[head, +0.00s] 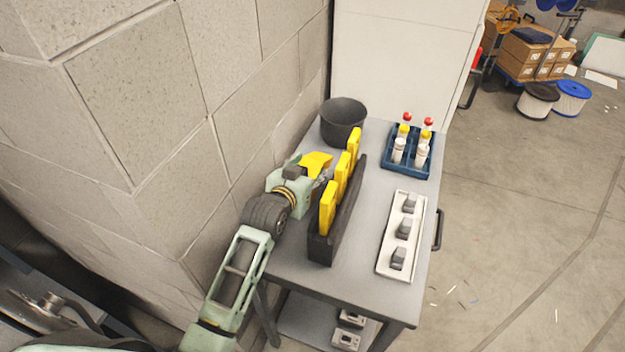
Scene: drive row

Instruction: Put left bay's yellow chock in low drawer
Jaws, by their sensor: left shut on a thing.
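My left gripper (322,178) is beside the left face of a black rack (325,246) on a grey cart. A yellow wedge-shaped chock (316,162) shows at its fingers, and the gripper is shut on it. The wrist partly hides the chock and the contact. Three upright yellow pieces stand in a row in the rack: near (327,208), middle (342,175) and far (354,145). The fingertips are close to the middle one; I cannot tell if they touch it. No low drawer can be made out. My right gripper is not in view.
The cart top (352,248) also holds a dark bucket (343,121), a blue crate (393,166) of bottles and a white tray (388,258) with three grey blocks. A block wall (140,75) stands close on the left. Open floor (520,220) lies right.

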